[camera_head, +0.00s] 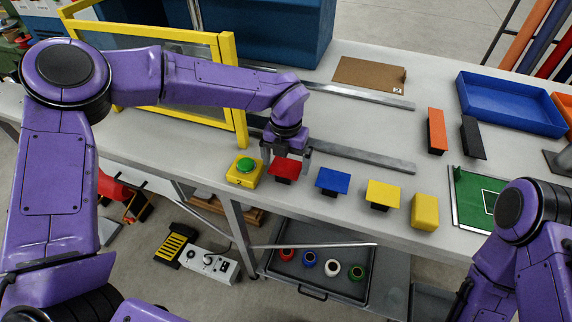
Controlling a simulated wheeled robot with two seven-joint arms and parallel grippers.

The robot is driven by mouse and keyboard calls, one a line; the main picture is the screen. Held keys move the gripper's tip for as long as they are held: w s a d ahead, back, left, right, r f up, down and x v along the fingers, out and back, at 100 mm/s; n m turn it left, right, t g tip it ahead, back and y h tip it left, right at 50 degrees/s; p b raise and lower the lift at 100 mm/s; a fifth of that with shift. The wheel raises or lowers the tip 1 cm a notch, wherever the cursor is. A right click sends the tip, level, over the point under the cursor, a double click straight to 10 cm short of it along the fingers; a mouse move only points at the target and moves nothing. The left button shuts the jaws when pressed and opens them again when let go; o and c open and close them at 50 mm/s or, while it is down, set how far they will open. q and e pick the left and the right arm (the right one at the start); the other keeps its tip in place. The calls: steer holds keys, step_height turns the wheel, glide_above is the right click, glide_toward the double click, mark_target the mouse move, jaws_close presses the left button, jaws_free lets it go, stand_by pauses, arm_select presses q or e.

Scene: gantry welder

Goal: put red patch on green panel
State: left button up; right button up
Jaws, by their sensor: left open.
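The red patch (285,168) is a flat red plate on a dark block near the table's front edge. My left gripper (287,160) is open and points down at it, one finger on each side. I cannot tell whether the fingers touch it. The green panel (475,202) lies flat at the right of the table, with white lines on it and a metal strip along its left edge. My right arm hides part of the panel. My right arm stands at the lower right, and its gripper does not show clearly.
A green button on a yellow box (244,179) stands left of the red patch. Blue (333,180) and yellow (383,193) patches and a yellow block (425,211) stand to its right. Metal rails (360,158) lie behind. A yellow-framed screen (240,90) stands at the left.

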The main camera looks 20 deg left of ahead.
arm_select(q)
steer(key=shift+f, duration=0.25)
stand_by(0.5)
steer(key=c, duration=0.9)
steer(key=shift+r, duration=0.15)
